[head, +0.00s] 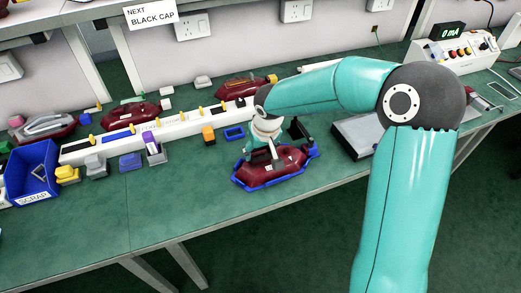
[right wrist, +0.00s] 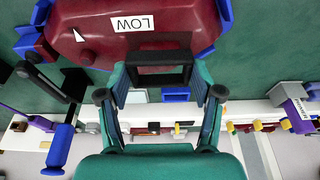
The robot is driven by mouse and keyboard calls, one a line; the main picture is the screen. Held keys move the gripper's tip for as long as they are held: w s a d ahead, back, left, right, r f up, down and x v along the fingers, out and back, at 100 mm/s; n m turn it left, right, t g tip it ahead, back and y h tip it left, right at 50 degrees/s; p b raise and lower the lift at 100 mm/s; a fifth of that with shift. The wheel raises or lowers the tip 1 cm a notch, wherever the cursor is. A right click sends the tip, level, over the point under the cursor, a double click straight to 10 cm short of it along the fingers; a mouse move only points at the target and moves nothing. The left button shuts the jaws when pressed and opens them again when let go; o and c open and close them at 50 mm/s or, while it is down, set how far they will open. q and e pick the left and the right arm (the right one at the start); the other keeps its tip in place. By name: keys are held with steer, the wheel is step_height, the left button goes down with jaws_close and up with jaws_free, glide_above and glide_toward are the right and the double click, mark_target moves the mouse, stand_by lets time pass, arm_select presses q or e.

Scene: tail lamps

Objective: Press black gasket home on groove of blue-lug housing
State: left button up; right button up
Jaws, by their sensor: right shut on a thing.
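A dark red housing (head: 272,165) sits in a blue cradle (head: 262,183) near the table's front edge. In the right wrist view the housing (right wrist: 180,18) carries a "LOW" label, with blue parts at its ends. I cannot tell its lugs from the cradle. My right gripper (head: 268,158) is over the housing, pointing down. In the right wrist view its fingers (right wrist: 161,80) are shut on a black rectangular gasket (right wrist: 158,54). The gasket overlaps the housing's edge in that view; I cannot tell whether it touches. The groove is hidden. My left gripper is not in view.
Behind are a long white rack (head: 105,145) and two more red housings. A blue scrap bin (head: 32,175) is at left. A grey plate (head: 358,136) lies at right. A sign reads "NEXT BLACK CAP" (head: 150,14).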

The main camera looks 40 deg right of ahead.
steer(key=shift+f+b, duration=1)
steer(key=shift+f, duration=0.05)
steer(key=shift+r, duration=0.1)
steer(key=o, duration=1.1)
steer(key=shift+o, duration=0.2)
steer(key=v, duration=1.1)
steer(key=shift+r, duration=0.4)
steer(key=shift+s, duration=0.15)
